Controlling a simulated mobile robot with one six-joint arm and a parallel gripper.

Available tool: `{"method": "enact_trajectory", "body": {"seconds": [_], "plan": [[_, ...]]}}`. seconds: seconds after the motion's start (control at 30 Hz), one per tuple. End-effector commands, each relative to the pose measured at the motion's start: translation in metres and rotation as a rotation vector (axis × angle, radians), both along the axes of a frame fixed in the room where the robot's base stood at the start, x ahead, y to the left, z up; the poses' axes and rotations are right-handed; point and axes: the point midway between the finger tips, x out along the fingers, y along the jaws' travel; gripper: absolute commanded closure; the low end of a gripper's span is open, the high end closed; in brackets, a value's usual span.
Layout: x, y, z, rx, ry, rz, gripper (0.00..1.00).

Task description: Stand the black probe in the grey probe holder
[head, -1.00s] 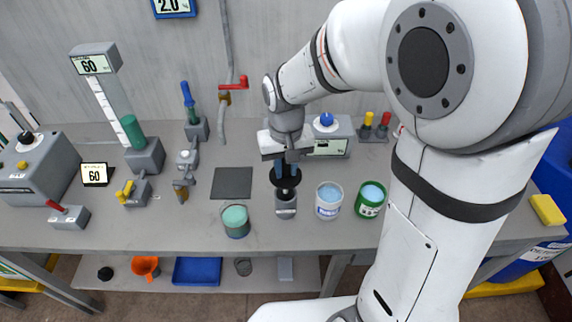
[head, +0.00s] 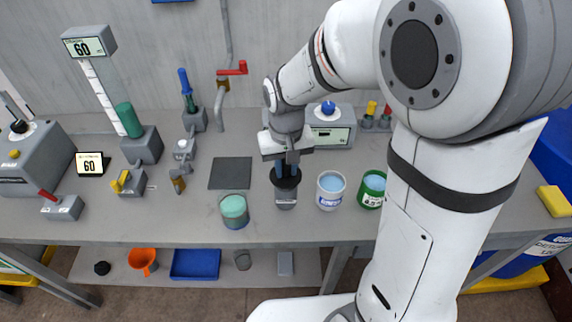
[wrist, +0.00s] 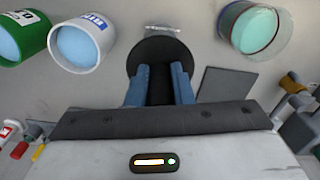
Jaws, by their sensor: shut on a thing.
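My gripper (head: 288,168) has blue fingers shut on the black probe, pointing down over the bench. The probe's wide black disc (head: 285,179) shows just below the fingers. The grey probe holder (head: 286,200) stands directly under the disc, and the disc hides its top. I cannot tell whether the disc rests on the holder's rim. In the wrist view the fingers (wrist: 159,84) close on the probe's dark handle, with the round black disc (wrist: 160,50) beyond them. Only a pale edge of the holder (wrist: 163,28) shows past the disc there.
A glass beaker with green liquid (head: 234,212) stands left of the holder. A white can (head: 330,191) and a green can (head: 371,190) stand close on its right. A dark square mat (head: 231,173) lies behind left. A grey display unit (head: 331,128) stands behind my gripper.

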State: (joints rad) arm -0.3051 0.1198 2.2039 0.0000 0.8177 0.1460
Motion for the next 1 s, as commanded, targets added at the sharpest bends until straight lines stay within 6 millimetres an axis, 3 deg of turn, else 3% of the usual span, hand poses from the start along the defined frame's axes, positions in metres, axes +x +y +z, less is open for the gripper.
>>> {"method": "enact_trajectory", "body": {"seconds": [0.63, 1.0], "plan": [[0.0, 0.0, -0.003, 0.0, 0.0, 0.0, 1.0], [0.0, 0.0, -0.019, 0.0, 0.0, 0.0, 1.0]]}}
